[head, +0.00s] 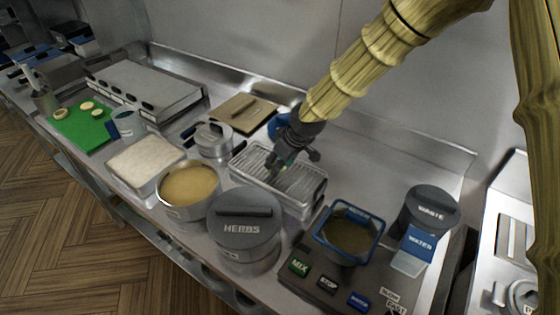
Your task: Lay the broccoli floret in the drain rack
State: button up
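The drain rack (308,192), a silver wire-slatted tray with raised sides, stands on the steel counter near the middle of the head view. My dark gripper (281,170) points down over the rack's back part, fingertips close to its slats. A small greenish patch shows at the fingers; I cannot tell whether it is the broccoli floret or part of the gripper. No floret is clearly visible elsewhere. The fingers are too small and dark to tell whether they are open or shut.
A pan of tan liquid (188,187), a HERBS canister (243,230) and a lidded pot (213,139) crowd the rack's left. A blue-rimmed container (348,234) stands to its right front. A blue item (277,124) sits behind my gripper. A WASTE canister (431,207) is at right.

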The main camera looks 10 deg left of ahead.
jog(key=o, duration=0.5)
jog(key=shift+r, duration=0.1)
jog(key=v, duration=1.1)
jog(key=shift+d+r, duration=0.2)
jog(key=shift+r, duration=0.15)
